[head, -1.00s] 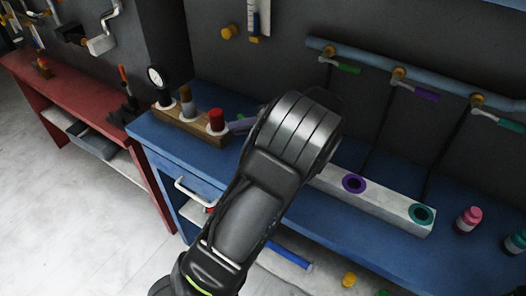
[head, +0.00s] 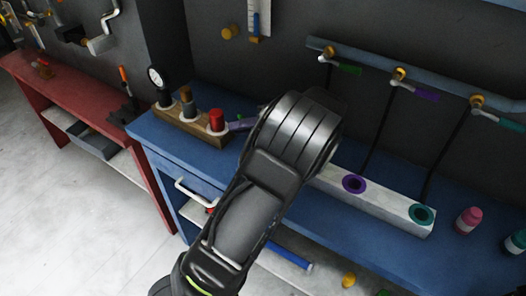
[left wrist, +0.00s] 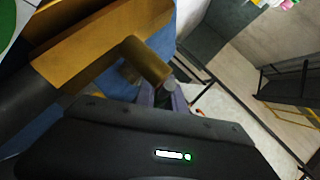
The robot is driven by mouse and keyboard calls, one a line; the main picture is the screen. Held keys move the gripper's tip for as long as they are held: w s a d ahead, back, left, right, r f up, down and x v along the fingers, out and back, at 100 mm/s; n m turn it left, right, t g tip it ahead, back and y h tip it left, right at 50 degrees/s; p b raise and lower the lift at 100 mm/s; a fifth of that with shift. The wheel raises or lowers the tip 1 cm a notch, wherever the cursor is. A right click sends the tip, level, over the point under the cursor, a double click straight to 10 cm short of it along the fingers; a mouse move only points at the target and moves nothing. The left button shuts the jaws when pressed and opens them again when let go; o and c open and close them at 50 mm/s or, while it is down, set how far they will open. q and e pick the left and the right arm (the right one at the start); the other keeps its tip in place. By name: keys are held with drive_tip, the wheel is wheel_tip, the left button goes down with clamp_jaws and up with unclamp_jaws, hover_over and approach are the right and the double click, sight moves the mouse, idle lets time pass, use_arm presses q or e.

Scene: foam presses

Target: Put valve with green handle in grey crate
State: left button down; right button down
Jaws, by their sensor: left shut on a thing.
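A valve with a green handle (head: 350,69) hangs at the left end of the blue wall pipe in the head view. A grey crate-like bin (head: 92,141) sits under the red bench at the left. My left gripper's purple finger part (head: 240,125) shows beside the red post, mostly hidden behind my wrist. In the left wrist view a purple part of it (left wrist: 178,103) shows past my dark gripper housing. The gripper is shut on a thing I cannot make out. A tan cylinder (left wrist: 148,60) is close by. My right gripper is out of view.
A wooden block (head: 190,126) with a gauge, a brown post and a red post (head: 216,121) stands on the blue bench (head: 375,232). A pale strip with purple and teal rings (head: 386,198) lies right of my arm. Other valves hang from the pipe.

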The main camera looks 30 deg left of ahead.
use_arm(q)
drive_tip(key=shift+r, duration=0.15)
drive_tip(key=shift+r, duration=0.55)
wheel_tip(320, 180, up, 17)
drive_tip(key=p, duration=0.3)
drive_tip(key=shift+f+p, duration=0.15)
drive_tip(key=shift+p, duration=0.15)
